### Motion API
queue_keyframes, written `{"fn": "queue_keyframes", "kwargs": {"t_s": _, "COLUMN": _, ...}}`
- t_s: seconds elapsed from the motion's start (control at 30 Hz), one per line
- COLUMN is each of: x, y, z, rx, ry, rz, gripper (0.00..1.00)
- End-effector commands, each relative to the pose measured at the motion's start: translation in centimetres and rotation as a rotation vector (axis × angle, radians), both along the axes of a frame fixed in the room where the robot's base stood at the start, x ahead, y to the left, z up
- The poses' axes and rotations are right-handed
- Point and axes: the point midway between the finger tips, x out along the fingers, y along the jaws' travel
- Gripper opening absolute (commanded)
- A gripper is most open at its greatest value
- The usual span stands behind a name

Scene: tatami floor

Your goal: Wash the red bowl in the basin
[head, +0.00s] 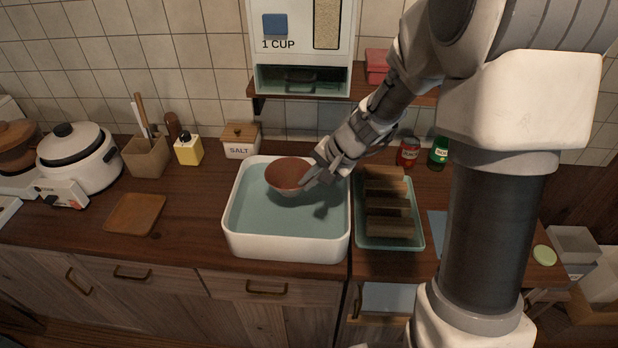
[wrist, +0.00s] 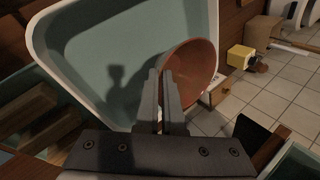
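The red bowl (head: 288,173) has a reddish-brown inside and a paler outside. It is at the back part of the white basin (head: 290,247), over the blue-green water (head: 262,214). My gripper (head: 310,179) comes in from the right and is shut on the bowl's right rim. In the wrist view the two fingers (wrist: 164,92) are close together at the rim of the bowl (wrist: 196,72). The bowl looks slightly tilted. I cannot tell whether its underside touches the water.
A dish rack (head: 414,240) with brown upright slats stands right of the basin. A salt box (head: 240,148) and a yellow bottle (head: 188,150) are behind left. A rice dispenser (head: 300,30) hangs above. A wooden tray (head: 135,214) lies left, with bare counter around it.

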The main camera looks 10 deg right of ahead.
Motion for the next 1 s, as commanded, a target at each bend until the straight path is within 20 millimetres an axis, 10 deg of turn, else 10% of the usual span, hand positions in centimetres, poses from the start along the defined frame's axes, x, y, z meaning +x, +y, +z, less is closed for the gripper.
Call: {"fn": "queue_keyframes", "kwargs": {"t_s": 1.0, "x": 0.0, "y": 0.0, "z": -9.1, "rx": 0.000, "ry": -0.002, "rz": 0.000, "gripper": 0.00}}
